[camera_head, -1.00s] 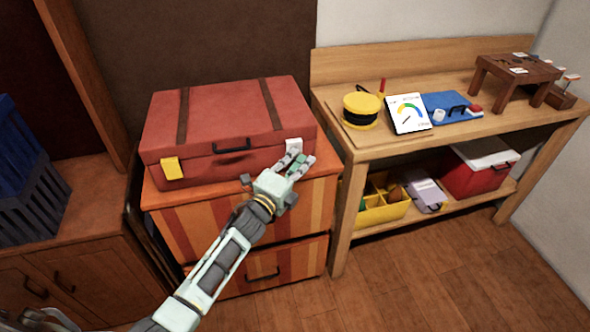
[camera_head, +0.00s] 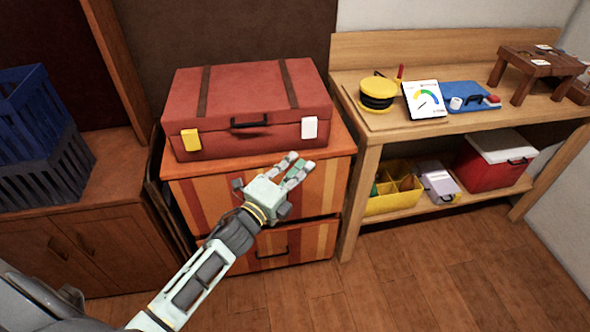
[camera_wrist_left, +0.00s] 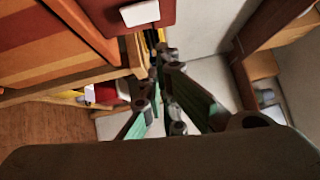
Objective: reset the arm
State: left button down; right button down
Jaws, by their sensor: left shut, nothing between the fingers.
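My left gripper (camera_head: 298,168) is in front of the striped orange drawer cabinet (camera_head: 215,195), below the front right of the red suitcase (camera_head: 250,95). It is shut and empty, apart from the suitcase. The suitcase lies closed on the cabinet, with a yellow latch (camera_head: 191,140) at left and a white latch (camera_head: 310,128) at right. In the left wrist view the fingers (camera_wrist_left: 160,85) point away from the camera, and the white latch (camera_wrist_left: 140,13) shows at the top. My right gripper is not in view.
A wooden workbench (camera_head: 400,135) stands at right, holding a yellow round object (camera_head: 377,92), a gauge card (camera_head: 424,100) and a blue mat (camera_head: 462,93). Its lower shelf has a yellow bin (camera_head: 393,200) and a red cooler (camera_head: 494,165). Blue crates (camera_head: 35,130) stand at left. The floor in front is clear.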

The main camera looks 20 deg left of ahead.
pick_arm(q)
jog(key=s+a+f+n+g+y, duration=0.1)
jog(key=s+f+n+g, duration=0.3)
jog(key=f, duration=0.8)
jog(key=s+a+f+n+g+y, duration=0.1)
jog(key=s+a+f+n+y, duration=0.15)
jog(key=s+f, duration=0.75)
jog(key=s+a+f+n+g+y, duration=0.1)
jog(key=s+f+n+g, duration=0.3)
jog(key=f, duration=1.1)
jog(key=s+d+f+n+g, duration=0.1)
jog(key=s+f+n+g, duration=0.1)
jog(key=s+f, duration=0.4)
jog(key=s+d+f+n+g, duration=0.1)
jog(key=s+f+n+g, duration=0.2)
jog(key=s, duration=1.3)
jog(key=s+d+f+n+g, duration=0.1)
jog(key=s+f+n+g, duration=0.2)
jog(key=s+f, duration=0.6)
jog(key=s+n, duration=0.1)
jog(key=s, duration=0.2)
jog(key=shift+d+f, duration=0.15)
jog(key=shift+f, duration=0.25)
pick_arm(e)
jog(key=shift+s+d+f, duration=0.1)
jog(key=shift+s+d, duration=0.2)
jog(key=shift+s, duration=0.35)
